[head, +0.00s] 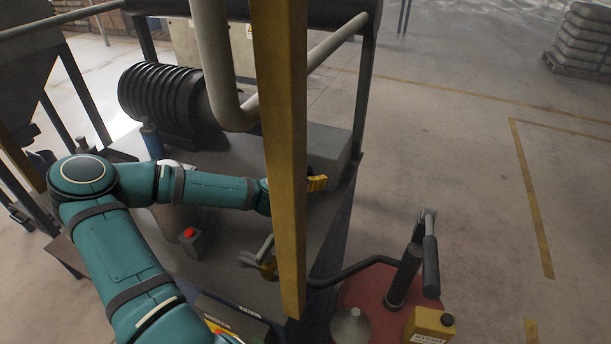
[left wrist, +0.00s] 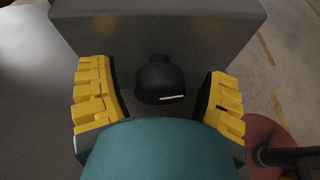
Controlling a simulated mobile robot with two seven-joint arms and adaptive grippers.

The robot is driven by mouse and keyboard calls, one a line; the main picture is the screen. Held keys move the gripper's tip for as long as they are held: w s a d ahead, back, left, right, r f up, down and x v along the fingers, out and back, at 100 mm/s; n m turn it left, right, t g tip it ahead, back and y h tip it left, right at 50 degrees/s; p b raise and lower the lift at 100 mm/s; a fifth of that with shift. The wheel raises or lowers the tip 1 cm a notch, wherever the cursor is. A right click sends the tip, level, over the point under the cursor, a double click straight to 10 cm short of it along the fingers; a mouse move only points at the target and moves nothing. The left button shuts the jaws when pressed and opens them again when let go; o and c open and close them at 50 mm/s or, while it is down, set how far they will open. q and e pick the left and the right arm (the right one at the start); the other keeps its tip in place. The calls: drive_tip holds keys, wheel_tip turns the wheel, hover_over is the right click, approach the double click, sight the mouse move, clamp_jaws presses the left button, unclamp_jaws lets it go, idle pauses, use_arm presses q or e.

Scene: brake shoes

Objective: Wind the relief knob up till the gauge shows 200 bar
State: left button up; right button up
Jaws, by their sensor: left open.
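The relief knob (left wrist: 158,78) is black with a white line on its face, and it stands on a grey block (left wrist: 215,25), which also shows in the head view (head: 328,148). My left gripper (left wrist: 157,92) is open, its yellow fingers on either side of the knob, with a gap visible on each side. In the head view my left gripper (head: 316,183) is partly hidden behind a yellow post, and the knob cannot be made out there. No gauge face can be seen in either view. My right gripper is not in view.
The upright yellow post (head: 280,120) and a thick grey pipe (head: 215,70) stand close to my left arm. A red push button (head: 190,232) sits on the bench below the forearm. A red drum (head: 375,300) with a pump stands at front right. Open floor lies to the right.

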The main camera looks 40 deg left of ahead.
use_arm(q)
drive_tip(key=shift+w, duration=0.1)
drive_tip(key=c, duration=1.2)
